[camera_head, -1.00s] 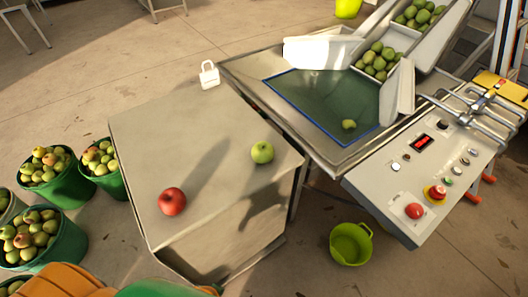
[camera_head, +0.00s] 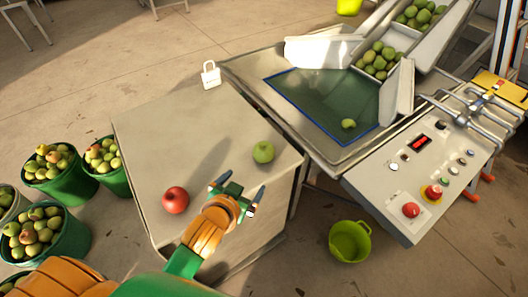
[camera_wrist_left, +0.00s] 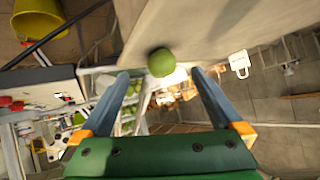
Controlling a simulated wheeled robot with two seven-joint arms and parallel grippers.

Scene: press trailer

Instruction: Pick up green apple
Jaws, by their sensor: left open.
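The green apple (camera_head: 263,152) rests on the right part of the metal table top (camera_head: 165,130). My left gripper (camera_head: 243,187) is open and empty, in front of the apple and apart from it. In the left wrist view the apple (camera_wrist_left: 161,62) shows ahead, between and beyond the two open fingers (camera_wrist_left: 158,82). A red apple (camera_head: 175,200) sits on the table to the left of my left gripper. My right gripper does not show.
A white padlock-shaped tag (camera_head: 210,75) stands at the table's back edge. The press trailer's control panel (camera_head: 425,180) is at the right. A yellow-green bucket (camera_head: 350,241) stands on the floor. Green baskets of apples (camera_head: 62,180) stand at the left. The table's back left is clear.

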